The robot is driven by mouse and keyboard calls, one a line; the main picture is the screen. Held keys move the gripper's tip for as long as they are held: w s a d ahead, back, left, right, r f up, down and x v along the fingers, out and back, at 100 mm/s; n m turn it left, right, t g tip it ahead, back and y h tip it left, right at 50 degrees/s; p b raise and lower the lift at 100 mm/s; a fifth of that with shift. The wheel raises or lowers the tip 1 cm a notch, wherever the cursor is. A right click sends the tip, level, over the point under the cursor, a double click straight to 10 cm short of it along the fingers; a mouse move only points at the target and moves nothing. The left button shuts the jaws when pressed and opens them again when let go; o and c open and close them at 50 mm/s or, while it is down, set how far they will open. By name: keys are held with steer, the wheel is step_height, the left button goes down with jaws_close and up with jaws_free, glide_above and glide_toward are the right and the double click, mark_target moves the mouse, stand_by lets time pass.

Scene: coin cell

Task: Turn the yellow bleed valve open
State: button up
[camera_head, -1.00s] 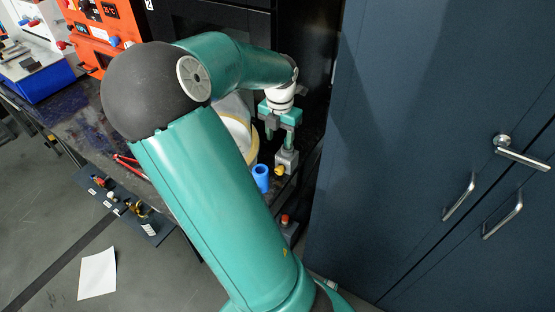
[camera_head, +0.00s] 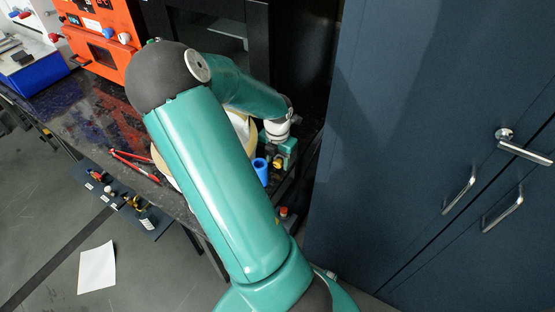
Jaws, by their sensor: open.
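A small yellow knob (camera_head: 276,164), which looks like the bleed valve, sits at the right end of the bench beside a blue cup. My gripper (camera_head: 279,160), green below a white wrist, is right at the knob. It is open. The fingertips are small and overlap the knob in this view, so I cannot tell whether they touch it or straddle it. The grey block under the knob is mostly hidden by my gripper.
The blue cup (camera_head: 261,171) stands close on the left of my gripper. A dark blue cabinet (camera_head: 410,120) rises close on the right. Red-handled pliers (camera_head: 135,165) lie on the dark bench. An orange unit (camera_head: 100,40) stands at the back left.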

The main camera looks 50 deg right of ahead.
steer(key=shift+s+f, duration=0.1)
steer(key=shift+f, duration=0.1)
steer(key=shift+c, duration=0.2)
steer(key=c, duration=0.9)
steer(key=shift+s+t, duration=0.3)
steer(key=shift+t, duration=1.1)
steer(key=shift+c, duration=0.2)
steer(key=shift+f+t, duration=0.1)
steer(key=shift+t, duration=0.7)
steer(key=o, duration=1)
